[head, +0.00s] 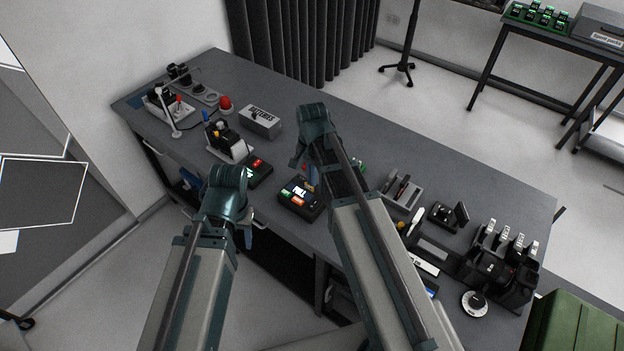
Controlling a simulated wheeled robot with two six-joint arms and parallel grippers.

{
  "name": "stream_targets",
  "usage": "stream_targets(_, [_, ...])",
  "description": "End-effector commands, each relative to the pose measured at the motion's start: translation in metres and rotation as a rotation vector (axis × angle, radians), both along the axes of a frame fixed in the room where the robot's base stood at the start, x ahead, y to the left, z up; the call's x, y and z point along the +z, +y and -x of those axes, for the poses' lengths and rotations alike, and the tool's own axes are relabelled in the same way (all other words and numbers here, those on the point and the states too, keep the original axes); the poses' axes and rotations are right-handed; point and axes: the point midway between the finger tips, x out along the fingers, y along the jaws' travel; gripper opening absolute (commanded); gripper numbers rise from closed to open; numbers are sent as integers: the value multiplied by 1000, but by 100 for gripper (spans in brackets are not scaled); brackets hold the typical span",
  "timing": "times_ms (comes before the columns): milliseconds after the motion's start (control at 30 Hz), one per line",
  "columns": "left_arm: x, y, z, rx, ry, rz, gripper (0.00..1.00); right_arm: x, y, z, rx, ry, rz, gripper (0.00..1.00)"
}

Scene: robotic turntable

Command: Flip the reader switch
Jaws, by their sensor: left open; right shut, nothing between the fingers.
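A black box with a lit screen and coloured keys (300,194), which looks like a card reader, sits near the table's front edge; I cannot make out a switch on it. My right gripper (309,176) points down just above and behind this box, partly hidden by its own arm; it is shut and holds nothing. My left gripper (247,236) hangs at the front edge of the table, left of the box, mostly hidden by its wrist; it is open and empty.
A dark box with red and green marks (257,171) stands left of the reader. Behind are a batteries box (260,122) and a red button (225,103). A grey tray (402,190), a joystick-like device (448,215) and a black rack (500,265) stand right. The table's back middle is clear.

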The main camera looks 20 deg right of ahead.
Motion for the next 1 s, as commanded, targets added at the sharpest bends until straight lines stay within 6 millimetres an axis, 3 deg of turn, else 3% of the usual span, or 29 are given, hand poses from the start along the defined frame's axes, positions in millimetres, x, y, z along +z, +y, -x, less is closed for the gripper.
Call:
stream_targets(33, [-14,0,0,-1,0,0,50,-14,0,0,0,0,0,0])
stream_targets(600, [-95,0,0,-1,0,-1,50,-95,0,0,0,0,0,0])
stream_targets(800, [-111,0,0,-1,0,-1,50,-111,0,0,0,0,0,0])
stream_targets(1000, [-112,0,0,-1,0,-1,50,-112,0,0,0,0,0,0])
